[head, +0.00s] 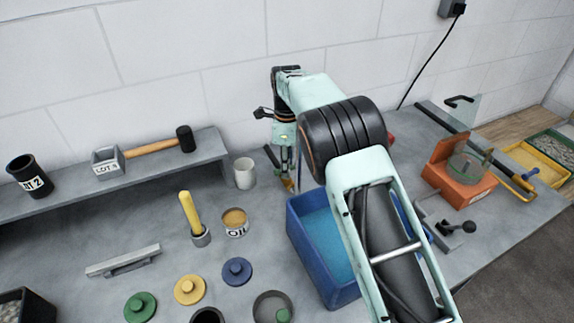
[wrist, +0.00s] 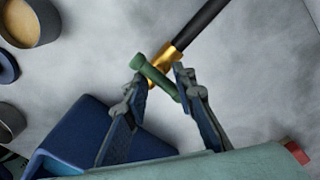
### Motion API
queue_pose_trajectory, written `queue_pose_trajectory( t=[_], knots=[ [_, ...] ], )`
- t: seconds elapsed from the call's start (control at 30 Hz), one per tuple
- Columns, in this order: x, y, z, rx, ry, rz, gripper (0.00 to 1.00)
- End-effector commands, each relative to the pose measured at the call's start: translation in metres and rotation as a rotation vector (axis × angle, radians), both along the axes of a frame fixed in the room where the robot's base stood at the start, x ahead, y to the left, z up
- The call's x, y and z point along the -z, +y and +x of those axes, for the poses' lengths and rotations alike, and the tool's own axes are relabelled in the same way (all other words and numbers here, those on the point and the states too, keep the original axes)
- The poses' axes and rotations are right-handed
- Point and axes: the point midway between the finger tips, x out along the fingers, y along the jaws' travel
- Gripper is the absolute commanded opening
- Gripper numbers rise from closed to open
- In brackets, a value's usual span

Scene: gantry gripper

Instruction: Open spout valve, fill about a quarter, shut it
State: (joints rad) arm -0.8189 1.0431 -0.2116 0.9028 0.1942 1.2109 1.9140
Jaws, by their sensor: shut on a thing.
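The spout valve shows in the wrist view as a brass fitting (wrist: 167,55) on a black pipe (wrist: 203,22), with a green bar handle (wrist: 155,77) across it. My gripper (wrist: 158,76) has its two fingers on either side of the green handle, shut on it. In the head view my gripper (head: 287,165) points down behind the blue tub (head: 296,229), and my arm hides part of the valve and the tub. The tub's inside shows a light blue surface; I cannot tell whether it is liquid. The tub also shows in the wrist view (wrist: 75,137), below the valve.
A yellow-handled tool (head: 190,212) and several round lids are further left. An orange box (head: 459,185) stands right of my arm. A shelf (head: 60,202) runs along the wall.

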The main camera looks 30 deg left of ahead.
Motion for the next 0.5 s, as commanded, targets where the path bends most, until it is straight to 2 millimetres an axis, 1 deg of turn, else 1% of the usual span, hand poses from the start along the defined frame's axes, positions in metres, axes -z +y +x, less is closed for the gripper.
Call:
queue_pose_trajectory(
  t=[0.37, 0.4, 0.5],
  knots=[
    [0.0003, 0.0011, -0.0004, 0.013, 0.001, 0.004, 0.00],
    [0.0003, 0.0011, -0.0005, 0.013, 0.002, 0.004, 0.26],
    [0.0004, 0.0010, -0.0006, 0.012, 0.002, 0.003, 0.37]
  ],
)
